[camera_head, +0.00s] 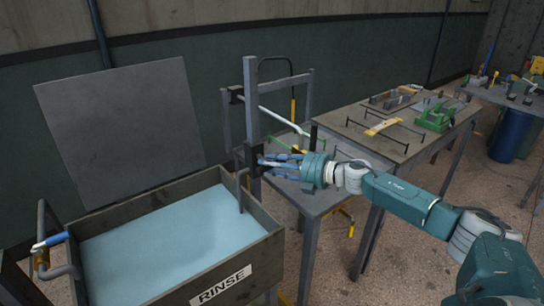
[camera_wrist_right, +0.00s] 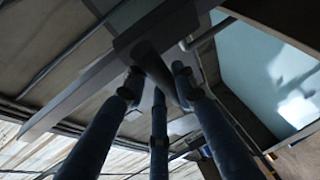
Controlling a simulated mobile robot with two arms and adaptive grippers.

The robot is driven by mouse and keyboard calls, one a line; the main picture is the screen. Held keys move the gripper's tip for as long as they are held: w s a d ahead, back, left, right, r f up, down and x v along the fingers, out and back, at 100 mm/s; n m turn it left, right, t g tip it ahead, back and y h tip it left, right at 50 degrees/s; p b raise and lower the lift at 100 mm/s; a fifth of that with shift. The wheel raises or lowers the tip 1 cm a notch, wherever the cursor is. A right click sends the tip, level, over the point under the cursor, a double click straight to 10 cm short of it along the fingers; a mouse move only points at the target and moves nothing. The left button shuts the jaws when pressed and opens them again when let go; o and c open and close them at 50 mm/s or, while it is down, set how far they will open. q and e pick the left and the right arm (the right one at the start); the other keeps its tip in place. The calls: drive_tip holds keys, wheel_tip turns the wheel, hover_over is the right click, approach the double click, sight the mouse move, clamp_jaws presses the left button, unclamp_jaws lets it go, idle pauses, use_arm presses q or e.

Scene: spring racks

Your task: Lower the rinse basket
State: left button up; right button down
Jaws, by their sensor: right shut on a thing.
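The rinse tank (camera_head: 262,243), a grey box labelled RINSE, stands at the lower left with pale blue liquid (camera_head: 165,240) in it. I cannot make out a basket in the liquid. A thin bent rod (camera_head: 240,192) reaches down into the tank from a dark block on the upright grey post (camera_head: 251,100). My right gripper (camera_head: 264,162) is at that block, its fingers shut on a dark part there. In the right wrist view its fingers (camera_wrist_right: 155,85) close around a grey piece; the post (camera_wrist_right: 75,95) runs diagonally behind, the liquid (camera_wrist_right: 262,65) at right.
The tank's raised lid (camera_head: 125,125) stands behind it. A bent pipe with a blue and white end (camera_head: 50,242) is at its left rim. A bench (camera_head: 350,120) with racks and a green tool (camera_head: 436,118) is right of the post.

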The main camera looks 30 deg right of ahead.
use_arm(q)
wheel_tip(320, 180, down, 5)
drive_tip(key=b, duration=0.3)
drive_tip(key=shift+s+r, duration=0.1)
drive_tip(key=shift+r, duration=0.1)
use_arm(e)
wheel_tip(320, 180, down, 6)
drive_tip(key=shift+a, duration=0.3)
drive_tip(key=shift+s+a+f, duration=0.1)
drive_tip(key=shift+f, duration=0.05)
drive_tip(key=c, duration=1.4)
unclamp_jaws()
use_arm(q)
drive_tip(key=shift+a, duration=0.1)
drive_tip(key=shift+s, duration=0.1)
use_arm(e)
drive_tip(key=shift+w, duration=0.25)
drive_tip(key=v, duration=1.2)
